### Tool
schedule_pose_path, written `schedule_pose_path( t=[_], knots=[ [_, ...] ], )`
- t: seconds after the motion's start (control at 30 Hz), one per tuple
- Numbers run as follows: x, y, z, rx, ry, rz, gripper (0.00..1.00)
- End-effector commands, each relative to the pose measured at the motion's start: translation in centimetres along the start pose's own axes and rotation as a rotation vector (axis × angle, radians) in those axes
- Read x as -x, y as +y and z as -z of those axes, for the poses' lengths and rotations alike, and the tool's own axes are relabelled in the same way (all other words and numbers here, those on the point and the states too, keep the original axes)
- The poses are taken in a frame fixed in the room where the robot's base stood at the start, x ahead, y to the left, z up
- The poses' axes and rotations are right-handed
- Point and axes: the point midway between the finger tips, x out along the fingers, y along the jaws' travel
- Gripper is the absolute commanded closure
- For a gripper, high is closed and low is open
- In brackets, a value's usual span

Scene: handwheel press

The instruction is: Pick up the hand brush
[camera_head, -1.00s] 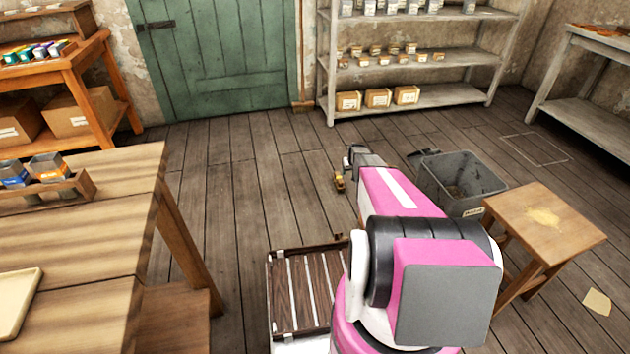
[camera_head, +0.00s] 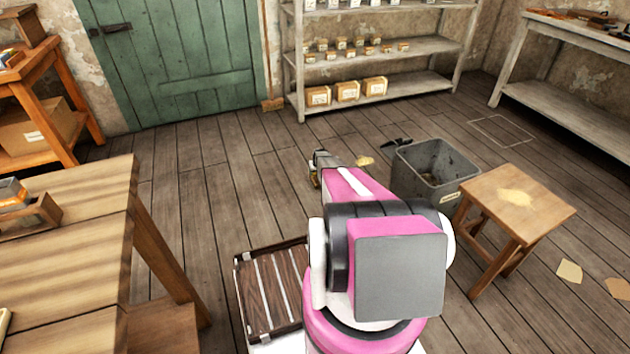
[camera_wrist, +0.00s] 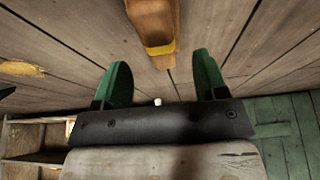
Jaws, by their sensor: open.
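The hand brush (camera_wrist: 153,18) shows at the top edge of the wrist view as an orange-brown wooden piece with a yellow band at its near end. The rest of it is cut off by the frame. In the head view I see only a small yellow-brown part of it (camera_head: 314,179), beside the end of my arm. My gripper (camera_wrist: 162,66) has two green fingers, spread apart and empty. The brush lies beyond the fingertips, roughly in line with the gap between them. I cannot tell its exact height distance.
A grey bin (camera_head: 432,172) and a wooden stool (camera_head: 515,205) stand to the right of my arm. A dark object (camera_head: 397,142) and a yellowish patch (camera_head: 364,161) lie on the floor near the bin. A wooden table (camera_head: 70,250) is at left. Floor before the green door (camera_head: 170,60) is clear.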

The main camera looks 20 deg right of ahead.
Motion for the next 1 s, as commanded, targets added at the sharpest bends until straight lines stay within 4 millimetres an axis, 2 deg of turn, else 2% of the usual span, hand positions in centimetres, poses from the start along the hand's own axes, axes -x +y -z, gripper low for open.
schedule_pose_path(
  t=[0.4, 1.0],
  knots=[
    [-4.9, 0.0, 0.0, 0.0, 0.0, 0.0, 0.34],
    [-5.2, 0.0, -0.2, 0.0, 0.0, 0.0, 0.34]
  ],
)
